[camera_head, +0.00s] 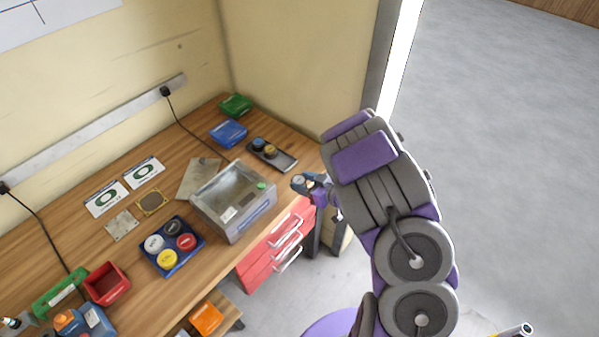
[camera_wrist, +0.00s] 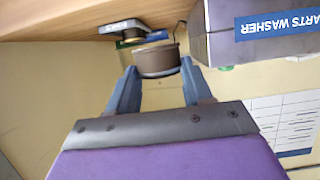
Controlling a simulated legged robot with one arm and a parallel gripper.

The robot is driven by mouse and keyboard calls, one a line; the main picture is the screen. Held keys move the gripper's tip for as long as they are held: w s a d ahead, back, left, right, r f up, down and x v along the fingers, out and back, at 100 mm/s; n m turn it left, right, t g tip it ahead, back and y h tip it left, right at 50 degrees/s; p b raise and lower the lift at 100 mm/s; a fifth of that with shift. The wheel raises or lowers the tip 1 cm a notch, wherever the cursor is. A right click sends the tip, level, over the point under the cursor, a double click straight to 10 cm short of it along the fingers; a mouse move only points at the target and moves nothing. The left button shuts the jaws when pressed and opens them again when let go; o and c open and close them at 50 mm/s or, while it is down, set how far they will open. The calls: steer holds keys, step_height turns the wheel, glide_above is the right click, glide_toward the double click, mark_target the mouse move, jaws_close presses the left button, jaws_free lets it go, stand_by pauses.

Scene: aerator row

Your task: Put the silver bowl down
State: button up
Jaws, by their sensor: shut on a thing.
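The silver bowl (camera_wrist: 157,61) is a small, round, shallow metal piece in the wrist view. It sits between the two fingertips of my gripper (camera_wrist: 159,72), which is shut on it. In the head view, my gripper (camera_head: 312,184) is at the right front edge of the bench, right of the parts washer. A small pale round top of the bowl (camera_head: 299,180) shows there, partly covered by the fingers. The bowl appears held clear of the bench top.
The clear-lidded parts washer (camera_head: 236,226) stands close left of my gripper. A dark tray (camera_head: 286,163) with two round pieces lies behind it. A blue tray (camera_head: 171,264) with several coloured round pieces is farther left. Red drawers (camera_head: 262,262) are below the bench (camera_head: 130,313).

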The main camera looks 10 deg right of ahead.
steer(key=shift+s+r, duration=0.1)
steer(key=shift+s, duration=0.35)
steer(key=shift+w, duration=0.1)
steer(key=w+a+r+m+t+h, duration=0.2)
steer(key=w+r+m+h, duration=0.5)
steer(key=w+r, duration=0.3)
steer(key=shift+a+r+t+h, duration=0.25)
steer(key=shift+r+h, duration=0.35)
steer(key=shift+r, duration=0.55)
steer(key=shift+d, duration=0.15)
